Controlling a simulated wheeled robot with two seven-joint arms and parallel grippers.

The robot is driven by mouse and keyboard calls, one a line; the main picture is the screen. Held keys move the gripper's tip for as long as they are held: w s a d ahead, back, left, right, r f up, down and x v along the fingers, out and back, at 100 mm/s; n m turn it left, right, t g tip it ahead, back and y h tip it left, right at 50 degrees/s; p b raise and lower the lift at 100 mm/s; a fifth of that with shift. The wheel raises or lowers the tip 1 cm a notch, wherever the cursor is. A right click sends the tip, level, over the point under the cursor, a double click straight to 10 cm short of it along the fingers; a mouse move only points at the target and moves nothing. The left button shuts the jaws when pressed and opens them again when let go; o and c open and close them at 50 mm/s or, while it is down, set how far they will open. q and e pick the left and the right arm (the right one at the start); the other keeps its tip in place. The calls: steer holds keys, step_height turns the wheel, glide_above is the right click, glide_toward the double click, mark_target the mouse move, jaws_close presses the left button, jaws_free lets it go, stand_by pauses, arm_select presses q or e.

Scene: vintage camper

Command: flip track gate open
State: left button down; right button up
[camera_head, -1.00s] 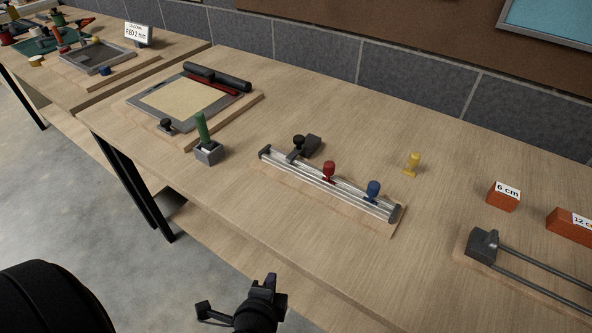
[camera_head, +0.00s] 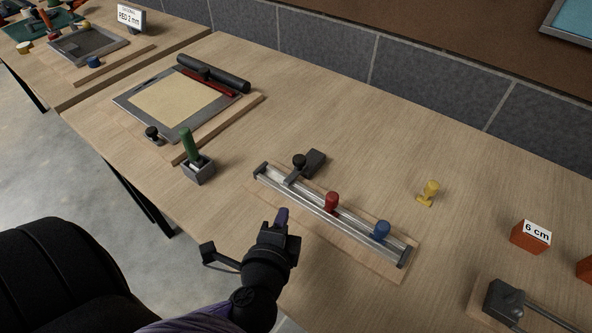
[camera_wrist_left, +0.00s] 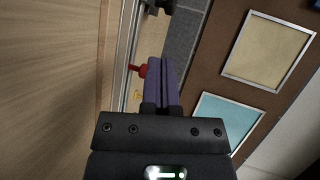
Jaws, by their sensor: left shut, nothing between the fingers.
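A silver rail track (camera_head: 318,205) lies on a thin wooden board on the table, in the middle of the head view. A gate with a black knob (camera_head: 299,161) and a dark block (camera_head: 315,161) sits across the track near its left end. A red knob (camera_head: 332,202) and a blue knob (camera_head: 381,231) stand on the track. My left gripper (camera_head: 282,215) is shut and empty, in front of the track and left of the red knob, apart from the gate. The left wrist view shows its purple fingers (camera_wrist_left: 163,78) together, with the red knob (camera_wrist_left: 139,71) beside them.
A yellow peg (camera_head: 429,193) stands behind the track. A green-handled tool in a grey holder (camera_head: 198,169) and a framed screen (camera_head: 178,100) are to the left. An orange 6 cm block (camera_head: 530,237) is at the right. The table behind the track is mostly clear.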

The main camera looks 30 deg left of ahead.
mark_target(298, 166)
arm_select(q)
steer(key=x, duration=0.4)
steer(key=b+x, duration=0.1)
steer(key=x, duration=0.2)
steer(key=b+x, duration=0.1)
steer(key=x, duration=0.3)
steer(key=shift+w+a+r, duration=0.2)
steer(key=shift+w+r, duration=0.05)
steer(key=shift+w, duration=0.15)
steer(key=shift+w+a, duration=0.2)
steer(key=shift+w, duration=0.3)
steer(key=shift+w, duration=0.1)
steer(key=w, duration=0.4)
steer(key=shift+w+d+b, duration=0.15)
steer(key=shift+b, duration=0.2)
steer(key=shift+r, duration=0.1)
